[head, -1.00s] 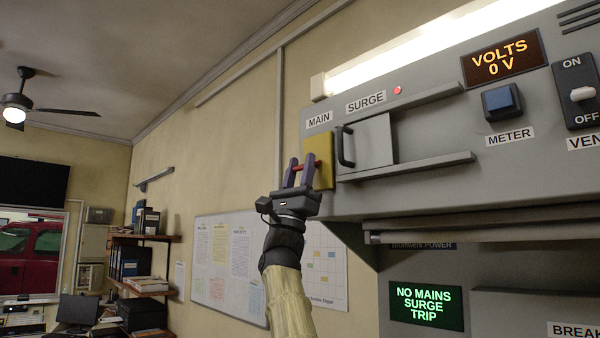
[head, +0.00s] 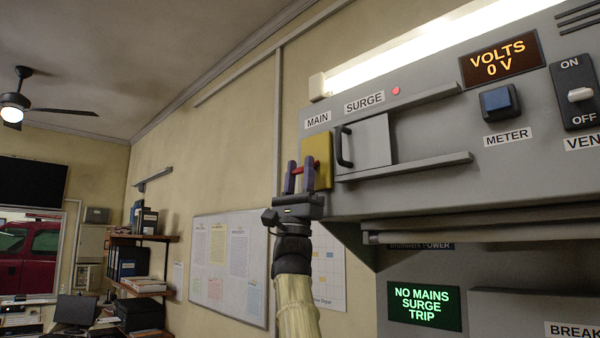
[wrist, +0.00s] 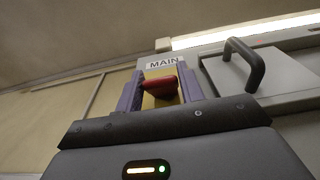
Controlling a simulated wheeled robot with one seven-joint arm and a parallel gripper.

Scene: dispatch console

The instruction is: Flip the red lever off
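The red lever (head: 299,170) sticks out from a yellow plate (head: 322,150) under the MAIN label, at the left end of the grey console. In the wrist view the lever's red handle (wrist: 159,88) shows between my two purple fingers, in front of the yellow plate. My gripper (head: 300,176) is raised from below, its fingers pointing up, one on each side of the lever. The fingers are apart, with a gap seen beside the handle in the wrist view; whether either finger touches it is hard to tell.
A sliding grey panel with a black handle (head: 344,147) sits just right of the yellow plate, between two rails. A ledge (head: 420,232) runs below the console face. The display (head: 425,306) reads NO MAINS SURGE TRIP. Open air lies to the left.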

